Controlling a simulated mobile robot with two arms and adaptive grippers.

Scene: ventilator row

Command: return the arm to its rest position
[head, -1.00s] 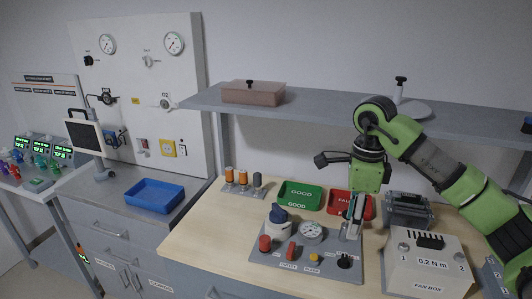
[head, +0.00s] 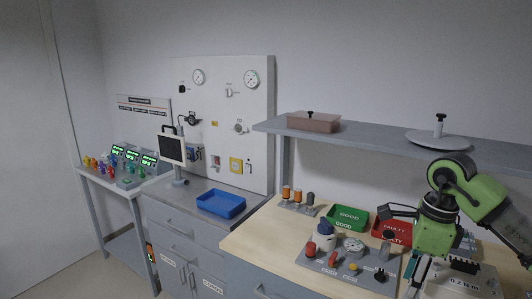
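My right arm (head: 480,195), green and dark grey, comes in from the right edge and is bent, with its wrist hanging over the right part of the wooden worktop. My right gripper (head: 415,272) points down between the grey test panel (head: 338,270) and the fan box (head: 460,283), and partly covers the box. Its fingertips are small and dark, and whether they are open or shut does not show. No held object can be made out. My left arm and gripper are not in view.
A green GOOD tray (head: 347,218) and a red FAULTY tray (head: 390,231) lie behind the panel, the red one close to my wrist. A grey shelf (head: 375,140) carries a brown box (head: 313,122) and a round lid (head: 438,138). A blue tray (head: 221,204) sits on the left cabinet.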

